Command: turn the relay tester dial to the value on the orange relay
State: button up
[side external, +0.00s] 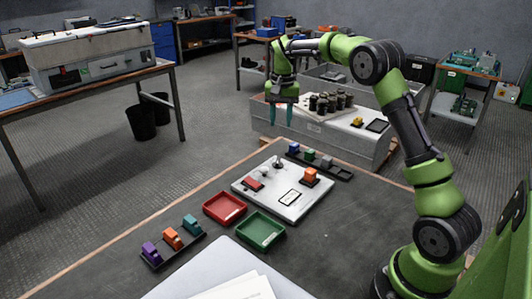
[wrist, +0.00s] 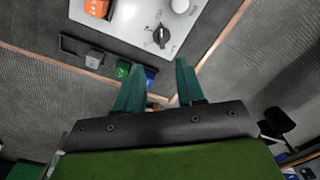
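The white relay tester (side external: 262,200) lies on the dark table. Its black dial (wrist: 160,37) shows in the wrist view with marks around it; I cannot read its setting. An orange relay (side external: 311,175) sits on the tester's right side, and its edge shows at the top of the wrist view (wrist: 97,7). Any value on it is too small to read. Another orange relay (side external: 171,239) stands in the front left rack. My gripper (side external: 282,124) is open and empty, raised beyond the tester's far edge. In the wrist view its fingertips (wrist: 159,66) are apart, below the dial, not touching it.
A red tray (side external: 224,207) and a green tray (side external: 260,229) lie in front of the tester. A dark rack (side external: 342,172) with blue, green and grey relays lies behind it. A grey cabinet (side external: 330,142) with several black cylinders stands beyond the table.

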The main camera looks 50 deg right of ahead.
aim_at(278, 160)
jog(key=shift+m, duration=0.7)
jog(key=f, duration=0.9)
jog(key=w+f, duration=0.1)
jog(key=f, duration=0.4)
jog(key=shift+w+d+f, duration=0.1)
jog(key=shift+d+f, duration=0.25)
jog(key=shift+d, duration=0.05)
grip_shut()
